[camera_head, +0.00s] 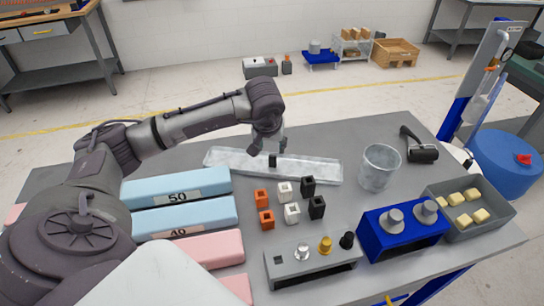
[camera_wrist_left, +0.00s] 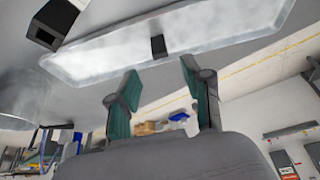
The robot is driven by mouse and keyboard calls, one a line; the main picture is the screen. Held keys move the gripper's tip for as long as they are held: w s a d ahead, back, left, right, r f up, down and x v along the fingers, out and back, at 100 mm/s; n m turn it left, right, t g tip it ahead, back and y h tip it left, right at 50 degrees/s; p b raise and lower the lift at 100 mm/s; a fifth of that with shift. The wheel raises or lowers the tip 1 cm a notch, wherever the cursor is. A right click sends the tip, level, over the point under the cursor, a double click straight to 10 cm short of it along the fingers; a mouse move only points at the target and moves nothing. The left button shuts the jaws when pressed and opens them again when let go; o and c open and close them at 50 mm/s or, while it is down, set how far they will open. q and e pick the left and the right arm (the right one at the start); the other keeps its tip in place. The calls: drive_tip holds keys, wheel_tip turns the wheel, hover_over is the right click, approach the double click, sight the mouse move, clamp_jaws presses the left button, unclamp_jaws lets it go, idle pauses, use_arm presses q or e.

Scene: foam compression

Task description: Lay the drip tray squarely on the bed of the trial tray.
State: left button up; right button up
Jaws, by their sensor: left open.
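A long, shallow, pale translucent tray (camera_head: 310,168) with a small black knob (camera_head: 272,160) at its middle lies on the grey table toward the back; I take it for the drip tray. It also shows in the left wrist view (camera_wrist_left: 100,60), with its knob (camera_wrist_left: 158,46) ahead of the fingers. My left gripper (camera_head: 268,146) is just above and behind the knob, open and empty, its two green-padded fingers (camera_wrist_left: 160,75) apart and clear of the knob. I cannot tell which thing is the trial tray. My right gripper is out of view.
A glass beaker (camera_head: 380,168) stands right of the tray. In front are several small orange, white and black blocks (camera_head: 291,205), blue foam bars (camera_head: 185,215), a grey weight holder (camera_head: 313,267), a blue weight stand (camera_head: 405,238) and a grey bin (camera_head: 490,226) of yellow cubes.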

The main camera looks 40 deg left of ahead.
use_arm(q)
drive_tip(key=v, duration=0.2)
drive_tip(key=shift+d+r, duration=0.1)
drive_tip(key=shift+r, duration=0.25)
drive_tip(key=shift+s+r+b, duration=0.2)
drive_tip(key=shift+r+b, duration=0.05)
drive_tip(key=shift+b, duration=0.1)
drive_tip(key=shift+c, duration=0.8)
drive_tip(key=n+g+h+b, duration=0.2)
drive_tip(key=n+h+b, duration=0.45)
drive_tip(key=n, duration=1.15)
approach(272, 156)
drive_tip(key=shift+y, duration=0.25)
drive_tip(key=x, duration=0.3)
drive_tip(key=p+x, duration=0.1)
drive_tip(key=shift+w+f, duration=0.35)
drive_tip(key=shift+w, duration=0.05)
drive_tip(key=x, duration=0.1)
drive_tip(key=p+x, duration=0.1)
drive_tip(key=x, duration=0.1)
drive_tip(key=p+x, duration=0.1)
drive_tip(key=shift+s+d+f, duration=0.2)
drive_tip(key=shift+s+d, duration=0.05)
drive_tip(key=shift+d, duration=0.25)
drive_tip(key=shift+w+d+f, duration=0.1)
drive_tip(key=shift+f, duration=0.4)
clamp_jaws()
